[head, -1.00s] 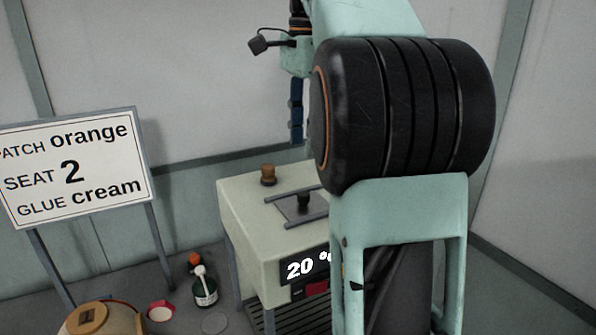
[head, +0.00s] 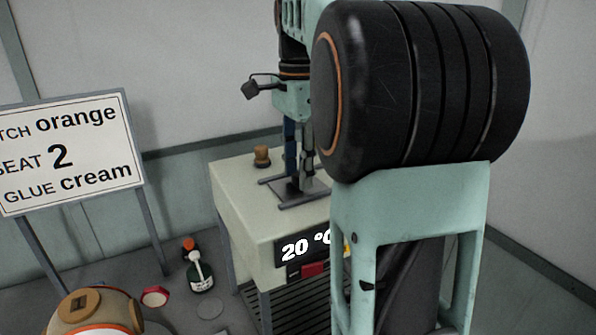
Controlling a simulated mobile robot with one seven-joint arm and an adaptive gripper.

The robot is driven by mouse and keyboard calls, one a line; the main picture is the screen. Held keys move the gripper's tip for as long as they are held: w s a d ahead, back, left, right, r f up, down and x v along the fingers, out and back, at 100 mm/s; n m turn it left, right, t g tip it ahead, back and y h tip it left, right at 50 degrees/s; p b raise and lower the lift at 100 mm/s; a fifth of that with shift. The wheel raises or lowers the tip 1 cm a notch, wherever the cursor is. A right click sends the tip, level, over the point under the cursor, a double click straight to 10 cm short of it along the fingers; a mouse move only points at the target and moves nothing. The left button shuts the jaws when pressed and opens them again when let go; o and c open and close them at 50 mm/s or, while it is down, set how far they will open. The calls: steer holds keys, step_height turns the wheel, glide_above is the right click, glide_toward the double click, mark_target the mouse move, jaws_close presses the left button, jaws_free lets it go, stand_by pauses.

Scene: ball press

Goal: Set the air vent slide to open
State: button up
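The air vent slide (head: 296,190) appears to be the dark plate with a knob between two dark rails, on top of the pale cabinet (head: 240,200). My gripper (head: 298,174) points down at this slide, its fingers low over the plate. They cover most of the slide's knob. I cannot tell whether the fingers touch the knob or are closed on it. My arm hides the right side of the cabinet top and any slide markings there.
A brown knob (head: 261,157) stands on the cabinet's back left corner. The front display (head: 305,248) reads 20 °C, with a red part (head: 313,269) below. A sign (head: 65,155) stands left. A bottle (head: 199,272), a red-rimmed piece (head: 155,297) and a patched ball (head: 92,312) are low left.

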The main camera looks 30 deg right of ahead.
steer(key=shift+f, duration=0.2)
jaws_close()
stand_by(0.4)
